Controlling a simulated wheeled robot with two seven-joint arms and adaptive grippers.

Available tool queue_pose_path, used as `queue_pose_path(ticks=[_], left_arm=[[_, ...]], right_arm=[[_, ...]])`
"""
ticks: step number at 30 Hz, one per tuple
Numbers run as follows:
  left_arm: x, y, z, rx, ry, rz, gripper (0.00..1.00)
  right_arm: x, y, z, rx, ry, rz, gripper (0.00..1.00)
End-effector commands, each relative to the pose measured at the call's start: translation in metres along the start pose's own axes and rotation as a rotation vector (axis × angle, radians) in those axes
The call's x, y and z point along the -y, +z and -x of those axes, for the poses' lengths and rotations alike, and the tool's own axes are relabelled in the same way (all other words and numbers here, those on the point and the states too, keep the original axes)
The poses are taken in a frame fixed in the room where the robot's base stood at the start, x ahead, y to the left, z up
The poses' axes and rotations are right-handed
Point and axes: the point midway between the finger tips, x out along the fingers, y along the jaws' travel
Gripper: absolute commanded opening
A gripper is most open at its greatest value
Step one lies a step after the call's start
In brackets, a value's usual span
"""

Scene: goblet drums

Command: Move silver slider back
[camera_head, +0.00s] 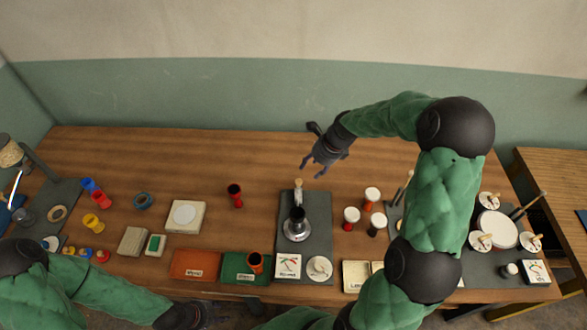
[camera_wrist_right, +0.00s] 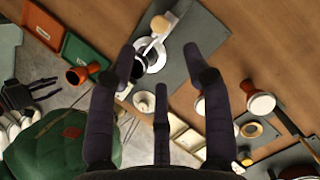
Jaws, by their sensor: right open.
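On a dark grey mat (camera_head: 318,215) stands a device with a silver slider (camera_head: 299,193) topped by a pale wooden knob; a black cup and a round silver base stand just in front of it. In the right wrist view the silver slider (camera_wrist_right: 150,45) and its round knob show beyond the fingers. My right gripper (camera_head: 322,170) is open and empty, above the table behind and a little right of the knob, apart from it. My left gripper (camera_head: 205,315) is low at the table's front edge; its fingers look spread and empty in the right wrist view (camera_wrist_right: 50,88).
A red and black goblet drum (camera_head: 235,194) stands left of the mat. Several white-topped drums (camera_head: 352,215) stand to its right. Orange (camera_head: 195,264) and green trays lie at the front. My right arm hides part of the right side. The table's back middle is clear.

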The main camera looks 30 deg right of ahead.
Motion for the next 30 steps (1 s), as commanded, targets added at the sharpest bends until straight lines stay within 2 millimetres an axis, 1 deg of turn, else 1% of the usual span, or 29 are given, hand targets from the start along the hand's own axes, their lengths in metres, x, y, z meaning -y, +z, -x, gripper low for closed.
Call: queue_pose_path(ticks=[5, 8, 15, 21, 25, 30], left_arm=[[0.001, 0.001, -0.001, 0.001, 0.000, 0.000, 0.40], [0.001, 0.001, -0.003, 0.002, 0.000, 0.000, 0.40], [0.003, 0.000, -0.007, 0.001, 0.000, 0.000, 0.40], [0.003, 0.000, -0.009, 0.001, 0.000, 0.000, 0.40], [0.004, 0.000, -0.010, 0.001, 0.000, 0.000, 0.40], [0.004, 0.000, -0.010, 0.001, 0.000, 0.000, 0.40]], right_arm=[[-0.001, -0.001, -0.013, -0.001, 0.003, 0.001, 0.50], [-0.001, -0.001, -0.029, -0.001, 0.003, 0.001, 0.50], [-0.001, -0.001, -0.072, -0.002, 0.003, 0.002, 0.50], [-0.001, 0.000, -0.098, -0.001, 0.002, 0.003, 0.50], [-0.001, 0.000, -0.106, -0.001, 0.001, 0.003, 0.50], [0.000, 0.000, -0.108, 0.000, 0.000, 0.002, 0.50]])
